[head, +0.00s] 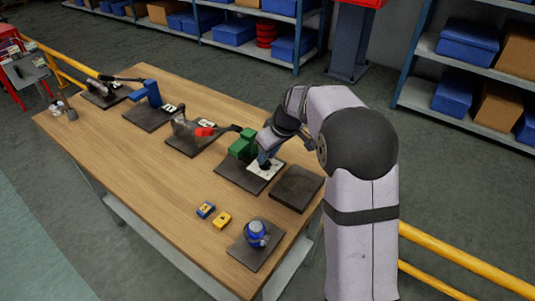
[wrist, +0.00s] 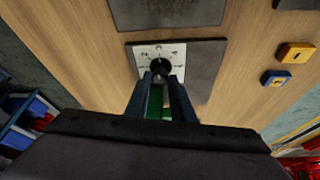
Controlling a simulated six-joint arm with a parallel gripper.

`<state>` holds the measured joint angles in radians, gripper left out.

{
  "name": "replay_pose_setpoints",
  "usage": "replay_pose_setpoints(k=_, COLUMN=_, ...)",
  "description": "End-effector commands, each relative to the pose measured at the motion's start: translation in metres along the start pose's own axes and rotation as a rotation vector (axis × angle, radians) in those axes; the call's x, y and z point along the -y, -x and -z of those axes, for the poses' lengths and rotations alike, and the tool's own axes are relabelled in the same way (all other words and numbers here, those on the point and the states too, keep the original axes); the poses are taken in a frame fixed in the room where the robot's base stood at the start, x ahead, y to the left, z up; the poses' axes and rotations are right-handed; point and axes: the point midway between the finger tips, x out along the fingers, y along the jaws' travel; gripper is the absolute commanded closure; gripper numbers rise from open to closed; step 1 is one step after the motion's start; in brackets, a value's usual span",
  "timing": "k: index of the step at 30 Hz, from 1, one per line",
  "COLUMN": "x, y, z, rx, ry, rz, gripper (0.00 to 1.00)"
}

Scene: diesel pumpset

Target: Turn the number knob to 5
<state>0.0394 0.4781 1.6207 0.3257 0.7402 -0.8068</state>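The black number knob (wrist: 160,67) sits on a white dial plate (wrist: 144,52) with small dark markings, too small to read. In the head view the white plate (head: 259,174) lies on a dark base beside a green block, and my gripper hides the knob. My gripper (wrist: 160,77) points down at the dial, with its two blue fingers apart and their tips at either side of the knob's near edge. I cannot tell whether the fingers touch the knob. The gripper also shows over the plate in the head view (head: 263,164).
The green block (head: 242,147) stands close left of my gripper. A bare dark plate (head: 297,187) lies to the right. Yellow (head: 222,220) and blue (head: 205,210) button boxes and a blue round device (head: 256,233) are nearer. Several lever fixtures line the wooden table's far side.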

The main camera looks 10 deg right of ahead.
Motion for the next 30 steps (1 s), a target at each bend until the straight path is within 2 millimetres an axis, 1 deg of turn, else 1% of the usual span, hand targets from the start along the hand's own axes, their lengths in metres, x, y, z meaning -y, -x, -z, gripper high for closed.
replay_pose_setpoints(k=1, x=0.0000, y=0.0002, z=0.0001, rx=0.000, ry=0.000, rz=0.000, gripper=0.91)
replay_pose_setpoints(k=2, x=0.0000, y=0.0002, z=0.0001, rx=0.000, ry=0.000, rz=0.000, gripper=0.98)
replay_pose_setpoints(k=3, x=0.0000, y=0.0002, z=0.0001, rx=0.000, ry=0.000, rz=0.000, gripper=1.00)
replay_pose_setpoints(k=11, x=0.0005, y=0.0008, z=0.0001, rx=0.001, ry=-0.013, rz=-0.006, gripper=1.00)
replay_pose_setpoints(k=17, x=0.0019, y=0.0017, z=0.0008, rx=0.001, ry=-0.074, rz=-0.031, gripper=1.00)
replay_pose_setpoints(k=23, x=0.0036, y=0.0027, z=0.0013, rx=0.001, ry=-0.196, rz=-0.082, gripper=1.00)
replay_pose_setpoints(k=30, x=0.0057, y=0.0020, z=0.0024, rx=0.000, ry=-0.389, rz=-0.164, gripper=1.00)
